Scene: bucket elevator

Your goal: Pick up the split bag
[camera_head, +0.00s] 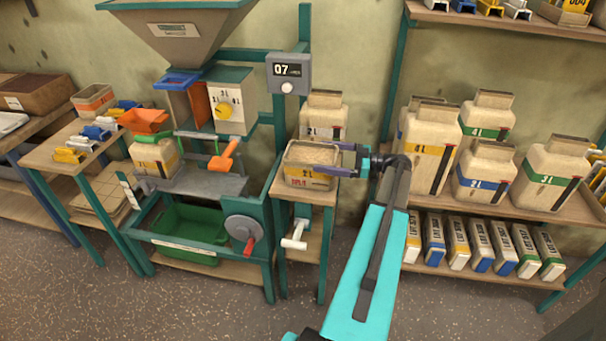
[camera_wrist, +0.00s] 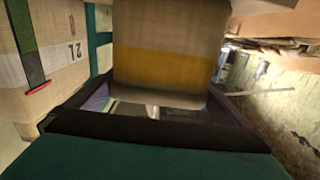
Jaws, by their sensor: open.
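A squat beige bag (camera_head: 306,177) with a yellow band and red print sits on a small wooden stand right of the machine. Its top is open and shows pale grain; I see no clear tear on it. My gripper (camera_head: 334,159) is open at the bag's right side, at the height of its upper part. In the wrist view, the yellow-banded bag (camera_wrist: 165,68) fills the space ahead, with a finger on either side of it. I cannot tell whether the fingers touch it.
A taller beige bag (camera_head: 323,118) stands just behind. The machine's display (camera_head: 289,71) and green post rise close left. A rack on the right holds several large bags (camera_head: 487,168) above upright labelled packs (camera_head: 480,243). An orange-handled lever (camera_head: 225,155) sticks out from the machine.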

